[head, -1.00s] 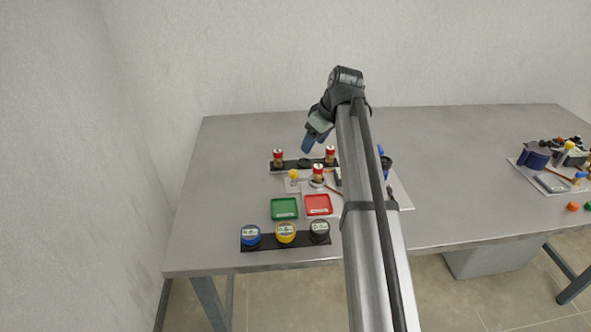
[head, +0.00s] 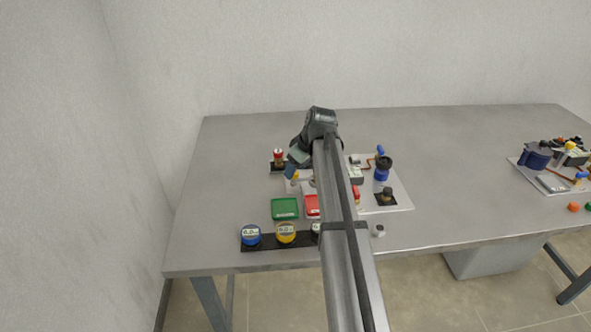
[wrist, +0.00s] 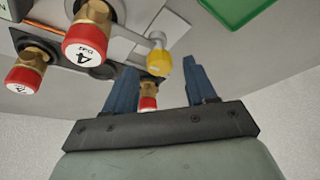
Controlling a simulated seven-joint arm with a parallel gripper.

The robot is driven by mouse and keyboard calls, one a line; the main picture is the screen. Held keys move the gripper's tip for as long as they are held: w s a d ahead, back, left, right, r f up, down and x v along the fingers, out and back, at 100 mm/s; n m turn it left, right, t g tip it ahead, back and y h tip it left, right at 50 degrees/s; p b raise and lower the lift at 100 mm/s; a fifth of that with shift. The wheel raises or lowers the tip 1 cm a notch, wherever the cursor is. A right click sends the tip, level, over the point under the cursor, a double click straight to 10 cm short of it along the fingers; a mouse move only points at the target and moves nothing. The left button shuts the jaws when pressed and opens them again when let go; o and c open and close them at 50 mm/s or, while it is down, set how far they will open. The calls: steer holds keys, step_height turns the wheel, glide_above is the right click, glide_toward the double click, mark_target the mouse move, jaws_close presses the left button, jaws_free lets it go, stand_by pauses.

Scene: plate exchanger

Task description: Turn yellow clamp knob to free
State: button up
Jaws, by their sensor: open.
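The yellow clamp knob (wrist: 158,62) sits on a pale metal lever on a light plate in the wrist view. In the head view it (head: 295,175) is partly hidden by my gripper (head: 290,167). My gripper (wrist: 160,72) is open, with a blue finger on each side of the knob in the wrist picture. Nothing shows held between the fingers. Whether the fingers touch the knob, or are level with it, I cannot tell.
Red-capped brass fittings (wrist: 86,36) stand close to the knob; one cap (wrist: 148,103) shows between the fingers. A green tray (head: 284,208) and red tray (head: 311,205) lie in front. Blue (head: 251,236) and yellow (head: 286,233) round pieces stand nearer the table edge.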

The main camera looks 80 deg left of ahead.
steer(key=shift+s+a+f, duration=0.2)
steer(key=shift+f, duration=0.4)
steer(key=c, duration=1)
